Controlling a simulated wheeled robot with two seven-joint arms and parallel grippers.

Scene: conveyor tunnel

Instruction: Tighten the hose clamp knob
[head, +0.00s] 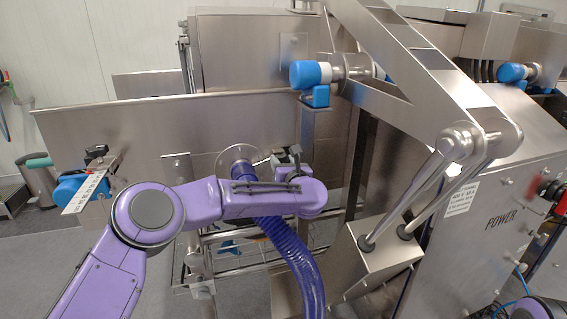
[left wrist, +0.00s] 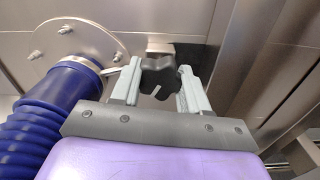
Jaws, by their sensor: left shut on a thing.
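The black lobed clamp knob (left wrist: 161,74) shows between the two pale grey fingers of my left gripper (left wrist: 160,82) in the left wrist view. A white mark shows on its face. My left gripper is shut on this knob. In the head view the left gripper (head: 287,159) is beside the round steel flange, and the arm largely blocks the knob. The blue ribbed hose (left wrist: 45,115) meets the flange (left wrist: 72,42) just left of the gripper, with a pale clamp band (left wrist: 86,64) around its end. In the head view the hose (head: 292,250) hangs below my forearm.
A steel panel (head: 110,125) stands behind the arm. A steel post and a slanted frame arm (head: 410,70) rise to the right. The POWER cabinet (head: 480,235) is farther right. A blue fitting with a ruler-like strip (head: 85,190) is at left.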

